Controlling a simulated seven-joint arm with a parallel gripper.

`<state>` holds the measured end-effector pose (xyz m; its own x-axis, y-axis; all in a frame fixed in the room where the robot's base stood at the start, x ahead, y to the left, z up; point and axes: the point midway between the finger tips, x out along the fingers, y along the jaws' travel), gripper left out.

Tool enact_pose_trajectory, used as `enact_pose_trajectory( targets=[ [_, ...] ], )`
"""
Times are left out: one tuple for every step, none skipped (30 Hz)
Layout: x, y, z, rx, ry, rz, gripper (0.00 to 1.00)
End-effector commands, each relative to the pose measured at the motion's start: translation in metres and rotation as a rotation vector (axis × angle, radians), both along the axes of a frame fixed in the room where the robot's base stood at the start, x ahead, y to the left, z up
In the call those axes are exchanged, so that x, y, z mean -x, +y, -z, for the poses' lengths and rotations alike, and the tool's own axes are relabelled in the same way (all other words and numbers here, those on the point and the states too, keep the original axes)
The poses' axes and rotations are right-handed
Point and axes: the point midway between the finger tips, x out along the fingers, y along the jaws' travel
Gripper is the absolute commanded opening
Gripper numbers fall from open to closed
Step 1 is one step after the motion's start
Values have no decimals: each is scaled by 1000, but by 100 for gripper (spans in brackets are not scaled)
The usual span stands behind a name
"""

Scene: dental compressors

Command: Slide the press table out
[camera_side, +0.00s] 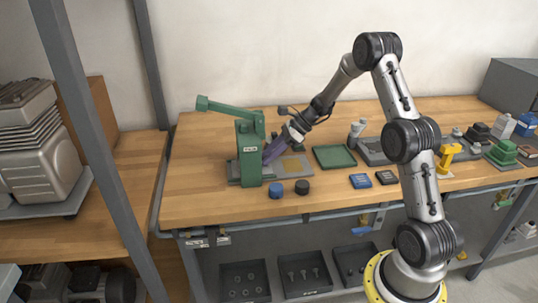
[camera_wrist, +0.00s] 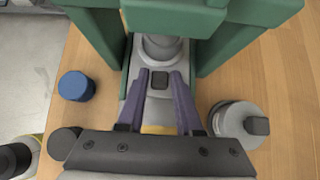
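The green press (camera_side: 248,155) stands on the left part of the bench; its green frame (camera_wrist: 235,15) fills the top of the wrist view. A grey plate, which looks like the press table (camera_side: 300,160), sticks out to the right of the press and has a yellow patch. In the wrist view the grey plate (camera_wrist: 157,108) runs under the press's round ram (camera_wrist: 160,48) and bears a small dark knob (camera_wrist: 159,80). My gripper (camera_wrist: 159,76) has its purple fingers apart, one on each side of the knob, with visible gaps. The side view shows my gripper (camera_side: 268,158) reaching down close beside the press.
A blue cap (camera_side: 276,190) and a black cap (camera_side: 302,187) stand in front of the press. A green tray (camera_side: 334,156) lies to the right. A round grey and white item (camera_wrist: 238,123) stands right of my fingers in the wrist view. Bare wood lies behind the tray.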

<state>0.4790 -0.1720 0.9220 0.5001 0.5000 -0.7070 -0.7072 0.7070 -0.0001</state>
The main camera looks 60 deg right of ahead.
Motion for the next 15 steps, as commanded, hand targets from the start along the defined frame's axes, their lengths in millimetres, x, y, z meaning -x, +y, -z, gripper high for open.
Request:
enact_pose_trajectory(
  targets=[
    [0,0,0,0,0,0,23],
    [0,0,0,0,0,0,18],
    [0,0,0,0,0,0,11],
    [0,0,0,0,0,0,5],
    [0,0,0,0,0,0,0],
    [0,0,0,0,0,0,0],
    [0,0,0,0,0,0,0],
    [0,0,0,0,0,0,0],
    [0,0,0,0,0,0,0],
    [0,0,0,0,0,0,0],
    [0,0,0,0,0,0,0],
    [0,0,0,0,0,0,0],
    [0,0,0,0,0,0,0],
    [0,0,0,0,0,0,0],
    [0,0,0,0,0,0,0]
  ],
)
